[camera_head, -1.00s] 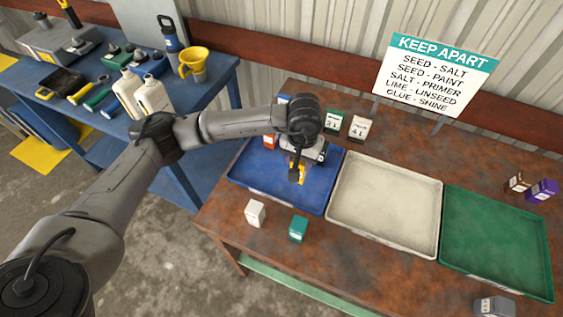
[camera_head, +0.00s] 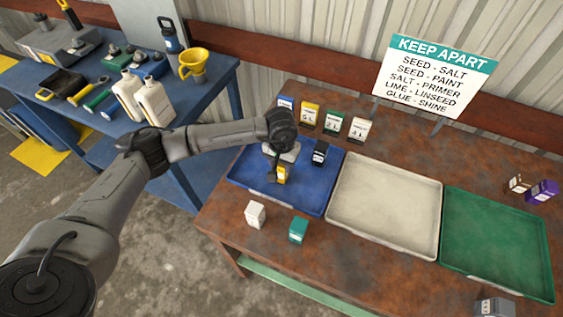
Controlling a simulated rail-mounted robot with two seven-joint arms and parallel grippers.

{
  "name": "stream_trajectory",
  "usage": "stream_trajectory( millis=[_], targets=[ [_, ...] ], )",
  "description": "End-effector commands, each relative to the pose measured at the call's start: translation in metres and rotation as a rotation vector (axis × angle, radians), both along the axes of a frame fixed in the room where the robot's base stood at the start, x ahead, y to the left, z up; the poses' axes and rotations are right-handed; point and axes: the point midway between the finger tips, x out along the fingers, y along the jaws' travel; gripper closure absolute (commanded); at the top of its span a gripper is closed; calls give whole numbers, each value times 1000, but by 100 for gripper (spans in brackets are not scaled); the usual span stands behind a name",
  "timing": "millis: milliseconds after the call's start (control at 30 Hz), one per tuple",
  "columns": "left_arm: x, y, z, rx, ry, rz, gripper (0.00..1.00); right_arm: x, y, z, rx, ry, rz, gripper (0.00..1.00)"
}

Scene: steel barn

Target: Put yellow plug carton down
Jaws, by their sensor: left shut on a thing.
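My left gripper (camera_head: 276,178) is pointed down over the blue tray (camera_head: 304,199), shut on the yellow carton (camera_head: 282,175). Only part of the carton shows, since my gripper and wrist cover the rest. I cannot tell whether its underside touches the tray floor. A dark carton (camera_head: 320,153) stands in the tray to the right of my gripper, apart from it.
The beige tray (camera_head: 384,231) and green tray (camera_head: 497,275) are empty. Several cartons, including another yellow one (camera_head: 309,113), stand behind the trays. White (camera_head: 256,214) and teal (camera_head: 298,229) cartons stand in front. A "KEEP APART" sign (camera_head: 432,75) stands at the back.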

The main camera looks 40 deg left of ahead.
Motion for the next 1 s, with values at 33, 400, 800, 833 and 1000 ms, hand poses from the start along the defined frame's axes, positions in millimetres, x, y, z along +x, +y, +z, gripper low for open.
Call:
stream_trajectory(
  millis=[33,400,800,833,1000],
  targets=[
    [0,0,-1,0,-1,0,82,0,0,0,0,0,0,57],
    [0,0,-5,0,-2,0,57,0,0,-4,-1,0,0,57],
    [0,0,-3,0,-2,0,32,0,1,-3,3,-1,-1,57],
    [0,0,-3,0,-2,0,32,0,1,-3,3,-1,-2,57],
    [0,0,2,-1,-1,0,32,0,1,3,5,0,-4,57]
  ],
)
